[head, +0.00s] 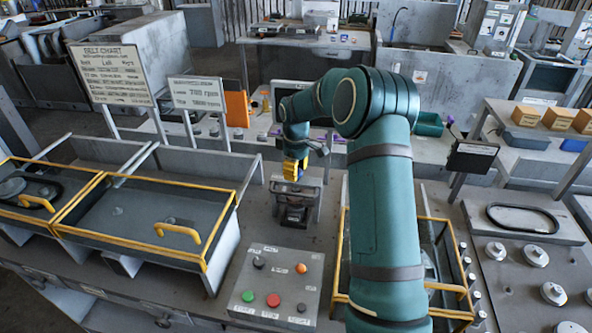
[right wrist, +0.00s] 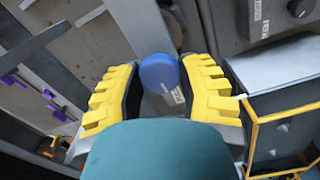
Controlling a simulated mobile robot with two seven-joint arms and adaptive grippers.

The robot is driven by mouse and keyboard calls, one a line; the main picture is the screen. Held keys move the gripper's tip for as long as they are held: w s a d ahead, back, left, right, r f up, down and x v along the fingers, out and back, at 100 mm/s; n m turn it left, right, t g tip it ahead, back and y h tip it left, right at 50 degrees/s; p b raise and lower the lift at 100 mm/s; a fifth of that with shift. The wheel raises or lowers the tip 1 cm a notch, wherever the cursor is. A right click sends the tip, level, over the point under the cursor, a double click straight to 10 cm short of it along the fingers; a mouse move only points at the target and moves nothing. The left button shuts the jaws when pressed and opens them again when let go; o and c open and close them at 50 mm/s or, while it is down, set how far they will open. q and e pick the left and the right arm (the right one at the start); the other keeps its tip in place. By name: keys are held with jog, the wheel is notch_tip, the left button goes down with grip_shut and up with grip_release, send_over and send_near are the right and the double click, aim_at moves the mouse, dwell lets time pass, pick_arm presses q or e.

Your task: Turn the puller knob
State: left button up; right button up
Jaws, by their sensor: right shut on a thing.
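A round blue knob (right wrist: 159,72) shows in the right wrist view, between the yellow fingertips of my right gripper (right wrist: 160,80). The gripper is shut on it, with one finger on each side. In the head view my right gripper (head: 294,168) points down just over a dark grey fixture (head: 296,205) on the bench. In that view the gripper hides the knob. A small white label shows just below the knob in the right wrist view. My left gripper is not in view.
A button panel (head: 273,285) with green, red and orange controls stands in front of the fixture. Yellow-edged covers (head: 140,215) lie to the left. A black belt (head: 522,218) lies on a grey plate at the right, near several round metal parts.

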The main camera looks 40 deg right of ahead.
jog(key=m, duration=0.4)
jog(key=shift+m, duration=1.9)
jog(key=o, duration=1.2)
notch_tip(320, 180, up, 12)
